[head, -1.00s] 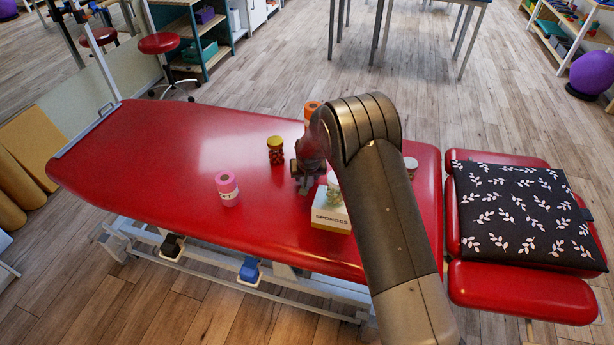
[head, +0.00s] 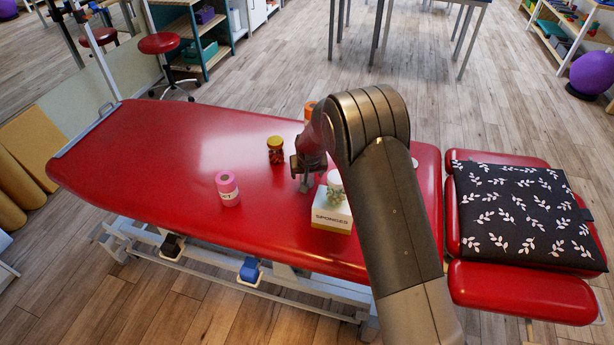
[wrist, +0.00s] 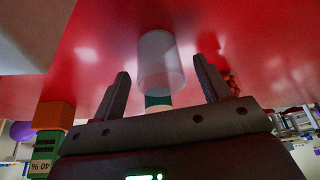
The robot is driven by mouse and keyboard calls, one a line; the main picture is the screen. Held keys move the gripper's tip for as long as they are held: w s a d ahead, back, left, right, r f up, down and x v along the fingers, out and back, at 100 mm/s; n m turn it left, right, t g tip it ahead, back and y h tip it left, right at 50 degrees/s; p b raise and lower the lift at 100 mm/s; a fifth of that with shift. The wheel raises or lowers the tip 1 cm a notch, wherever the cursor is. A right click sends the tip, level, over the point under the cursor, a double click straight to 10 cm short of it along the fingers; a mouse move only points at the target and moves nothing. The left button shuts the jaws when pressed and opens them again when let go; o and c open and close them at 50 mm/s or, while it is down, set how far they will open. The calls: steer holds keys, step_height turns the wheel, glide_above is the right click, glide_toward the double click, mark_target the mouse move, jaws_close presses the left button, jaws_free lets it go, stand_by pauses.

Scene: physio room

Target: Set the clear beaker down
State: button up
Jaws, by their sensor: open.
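The clear beaker (wrist: 160,65) shows in the wrist view as a pale, see-through cylinder against the red couch top. It appears to stand on that surface, between and a little beyond the fingertips. My gripper (wrist: 161,72) is open, with a finger on either side of the beaker and a visible gap to each. In the head view my gripper (head: 304,178) is over the middle of the red treatment couch (head: 150,165), left of the sponges box. I cannot make out the beaker there; my gripper and arm cover that area.
Close by are the sponges box (head: 331,219) with a small jar (head: 335,181) on it, a pink roll (head: 228,190), a jar of red pieces (head: 275,152) and an orange-topped item (head: 309,106). A patterned cushion (head: 520,215) lies right. The couch's left half is clear.

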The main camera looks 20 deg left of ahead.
steer(key=v, duration=0.9)
steer(key=shift+s+r, duration=0.1)
steer(key=shift+r, duration=0.1)
steer(key=s+d+r+m, duration=0.1)
steer(key=s+d+r, duration=0.4)
steer(key=d+r, duration=0.5)
steer(key=s+d+r+m, duration=0.1)
steer(key=s+d+r, duration=0.3)
steer(key=d+r, duration=0.6)
steer(key=s+d+r+m, duration=0.1)
steer(key=s+d, duration=0.4)
steer(key=s, duration=0.3)
steer(key=s+d+r+t+h, duration=0.1)
steer(key=s+d+r, duration=0.1)
steer(key=s+d, duration=0.3)
steer(key=s+d+r+m, duration=0.1)
steer(key=s+d, duration=0.3)
steer(key=s, duration=0.7)
steer(key=shift+d+r+m+t+h, duration=0.3)
steer(key=shift+d+r+h, duration=0.1)
steer(key=shift+r, duration=0.1)
steer(key=shift+s, duration=0.1)
